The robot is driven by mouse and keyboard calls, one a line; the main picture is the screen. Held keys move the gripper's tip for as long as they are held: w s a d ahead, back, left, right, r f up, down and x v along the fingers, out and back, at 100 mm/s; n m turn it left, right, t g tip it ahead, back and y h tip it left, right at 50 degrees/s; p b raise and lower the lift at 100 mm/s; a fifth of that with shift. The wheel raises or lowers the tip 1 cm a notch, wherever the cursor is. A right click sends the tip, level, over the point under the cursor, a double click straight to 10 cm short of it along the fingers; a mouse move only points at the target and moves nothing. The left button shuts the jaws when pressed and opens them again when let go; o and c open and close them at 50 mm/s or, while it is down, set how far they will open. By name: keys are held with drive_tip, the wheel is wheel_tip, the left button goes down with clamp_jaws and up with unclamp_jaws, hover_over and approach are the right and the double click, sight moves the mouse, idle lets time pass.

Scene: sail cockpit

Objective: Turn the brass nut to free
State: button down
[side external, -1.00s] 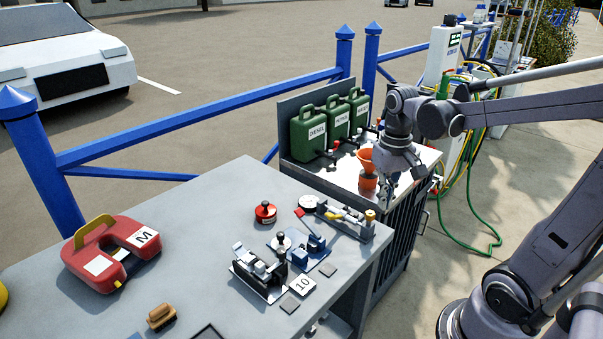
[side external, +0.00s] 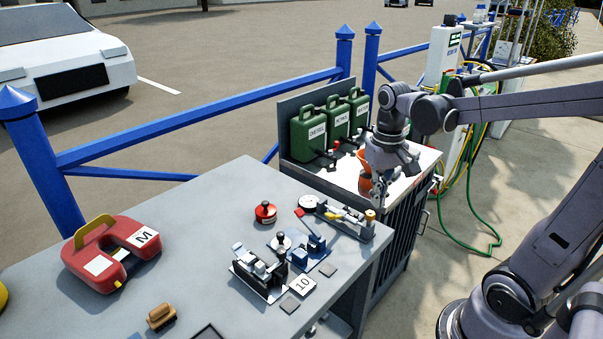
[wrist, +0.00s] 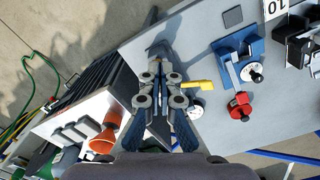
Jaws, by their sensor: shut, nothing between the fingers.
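A small brass-coloured nut (side external: 370,214) stands at the right end of a grey fixture (side external: 345,222) near the bench's right edge. The fixture also carries a yellow lever (side external: 336,214), which shows in the wrist view (wrist: 200,85), and a white gauge. My gripper (side external: 379,202) is shut and empty, pointing down, and appears just above and right of the nut in the side view. In the wrist view my gripper (wrist: 160,70) covers the area beside the yellow lever, so the nut is hidden there. I cannot tell the exact gap between the fingertips and the nut.
A blue clamp (side external: 316,244), a black vice-like device (side external: 259,270) and a red round knob (side external: 265,212) stand left of the fixture. An orange funnel (wrist: 103,141) and green cans (side external: 310,134) are on the cabinet behind.

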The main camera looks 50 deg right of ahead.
drive_tip(key=shift+f, duration=2.65)
drive_tip(key=shift+w+d, duration=0.15)
drive_tip(key=shift+d, duration=0.1)
drive_tip(key=shift+a, duration=0.1)
drive_tip(key=shift+s+a+r, duration=0.1)
drive_tip(key=shift+s+a, duration=0.05)
drive_tip(key=shift+s, duration=0.2)
wheel_tip(320, 180, up, 6)
drive_tip(key=shift+f, duration=0.1)
drive_tip(key=shift+a, duration=0.1)
